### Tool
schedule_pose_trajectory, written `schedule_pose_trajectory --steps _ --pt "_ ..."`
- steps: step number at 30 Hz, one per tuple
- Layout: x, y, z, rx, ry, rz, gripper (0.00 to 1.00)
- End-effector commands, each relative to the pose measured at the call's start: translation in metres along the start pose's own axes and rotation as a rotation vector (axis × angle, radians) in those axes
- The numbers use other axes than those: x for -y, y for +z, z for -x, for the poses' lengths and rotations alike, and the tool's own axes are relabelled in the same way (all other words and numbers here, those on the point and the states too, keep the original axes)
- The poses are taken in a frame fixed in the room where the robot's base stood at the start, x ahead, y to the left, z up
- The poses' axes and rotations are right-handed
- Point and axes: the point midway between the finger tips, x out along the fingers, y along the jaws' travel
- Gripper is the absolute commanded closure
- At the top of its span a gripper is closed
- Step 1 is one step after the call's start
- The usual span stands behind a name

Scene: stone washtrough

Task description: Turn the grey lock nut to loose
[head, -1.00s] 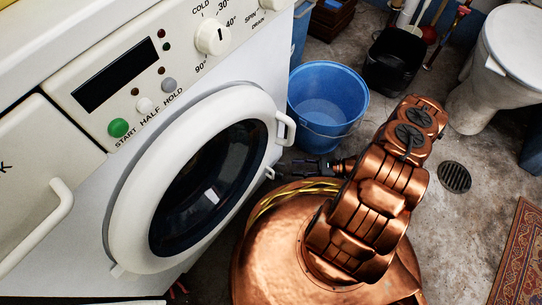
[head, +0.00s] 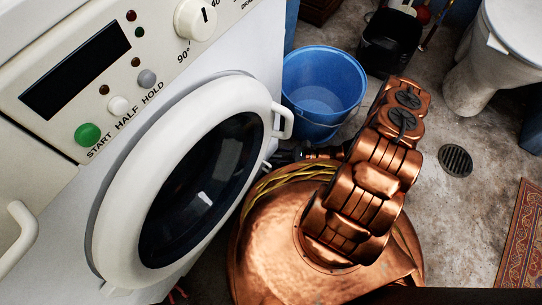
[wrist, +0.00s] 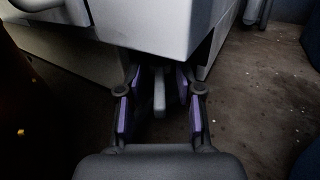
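I see no part that I can surely name as the grey lock nut. In the wrist view a pale grey upright bar (wrist: 159,94) stands under the lower edge of a white casing, between my fingers; I cannot tell whether it is part of the nut. My gripper (wrist: 160,112) has its purple-padded fingers apart on either side of this bar, with dark gaps showing. In the head view my gripper (head: 283,157) is small and dark beside the washing machine (head: 262,55), just below the door handle, and its tips are partly hidden.
The white round door (head: 110,225) of the machine is close to my arm. A blue bucket (head: 323,92) stands just behind my gripper. A black bin (head: 390,42), a toilet (head: 490,60), a floor drain (head: 455,160) and a rug (head: 525,240) lie farther right. Floor between them is clear.

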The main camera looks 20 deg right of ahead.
Motion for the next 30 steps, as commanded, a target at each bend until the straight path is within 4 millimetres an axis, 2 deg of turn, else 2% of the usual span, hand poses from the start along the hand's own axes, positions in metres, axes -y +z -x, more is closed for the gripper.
schedule_pose_trajectory --steps 11,22,30 --pt "0.0001 -0.0002 -0.0058 -0.002 -0.001 0.001 0.65" --pt "0.0001 -0.0003 -0.0056 -0.002 -0.002 0.001 1.0" --pt "0.0001 -0.0003 -0.0056 -0.001 -0.002 0.0 1.0"
